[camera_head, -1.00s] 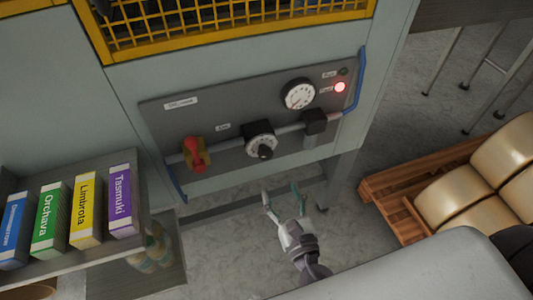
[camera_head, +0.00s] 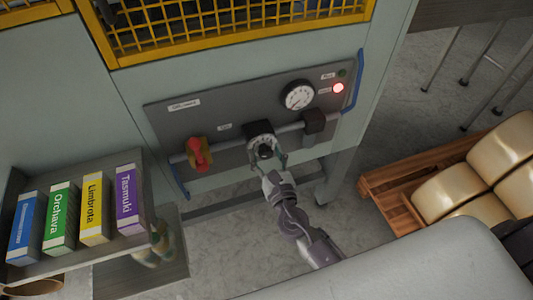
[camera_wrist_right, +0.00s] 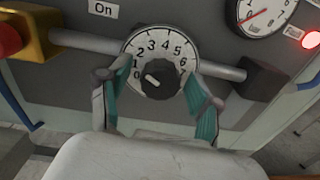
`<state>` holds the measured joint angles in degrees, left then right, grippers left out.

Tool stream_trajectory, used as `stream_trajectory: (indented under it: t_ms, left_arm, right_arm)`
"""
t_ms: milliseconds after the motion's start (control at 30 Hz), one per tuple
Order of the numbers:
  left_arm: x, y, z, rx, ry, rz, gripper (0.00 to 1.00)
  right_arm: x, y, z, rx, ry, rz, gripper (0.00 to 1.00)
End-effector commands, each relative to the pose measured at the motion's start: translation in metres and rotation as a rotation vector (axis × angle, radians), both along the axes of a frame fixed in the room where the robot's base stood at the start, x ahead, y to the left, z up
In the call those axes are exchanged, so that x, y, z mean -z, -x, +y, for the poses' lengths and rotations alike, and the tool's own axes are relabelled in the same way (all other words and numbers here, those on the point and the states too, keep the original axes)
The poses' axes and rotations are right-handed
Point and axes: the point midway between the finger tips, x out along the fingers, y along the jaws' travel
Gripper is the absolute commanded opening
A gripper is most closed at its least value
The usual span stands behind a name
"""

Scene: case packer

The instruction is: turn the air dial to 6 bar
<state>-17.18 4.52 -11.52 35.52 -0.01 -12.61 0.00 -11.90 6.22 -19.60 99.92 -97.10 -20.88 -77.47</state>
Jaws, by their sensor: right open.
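The air dial (camera_head: 261,139) is a white numbered disc with a black knob, on the dark panel. My right gripper (camera_head: 265,162) is open at the dial. Its two teal-padded fingers (camera_wrist_right: 158,98) stand on either side of the knob, with gaps showing. The round pressure gauge (camera_head: 299,95) has a red needle in the right wrist view (camera_wrist_right: 262,14). My left gripper is not in view.
A red handle (camera_head: 198,153) on a yellow base sits left of the dial. A pipe runs across the panel to a dark block (camera_head: 314,122). A red lamp (camera_head: 338,88) is lit. A shelf of coloured boxes (camera_head: 95,208) stands at left.

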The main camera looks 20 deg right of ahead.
Motion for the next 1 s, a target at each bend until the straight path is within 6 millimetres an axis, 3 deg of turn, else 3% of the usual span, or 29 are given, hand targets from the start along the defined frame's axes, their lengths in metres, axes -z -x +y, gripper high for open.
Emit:
stream_trajectory:
  t_ms: [33, 300, 400, 733, 1000]
  left_arm:
    - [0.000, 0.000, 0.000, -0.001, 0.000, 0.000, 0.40]
    - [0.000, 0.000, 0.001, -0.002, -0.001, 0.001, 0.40]
    - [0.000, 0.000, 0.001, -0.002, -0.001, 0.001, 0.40]
    - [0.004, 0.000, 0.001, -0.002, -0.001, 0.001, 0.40]
    - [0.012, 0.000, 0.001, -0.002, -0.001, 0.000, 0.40]
  right_arm:
    - [0.000, 0.000, 0.000, 0.000, 0.000, 0.000, 0.61]
    - [0.000, 0.000, 0.000, 0.000, 0.000, 0.000, 0.16]
    - [0.000, 0.000, 0.000, 0.000, 0.000, 0.000, 0.04]
    - [0.001, 0.001, 0.000, 0.000, -0.058, 0.002, 0.04]
    - [0.002, 0.001, 0.000, 0.001, -0.245, 0.008, 0.04]
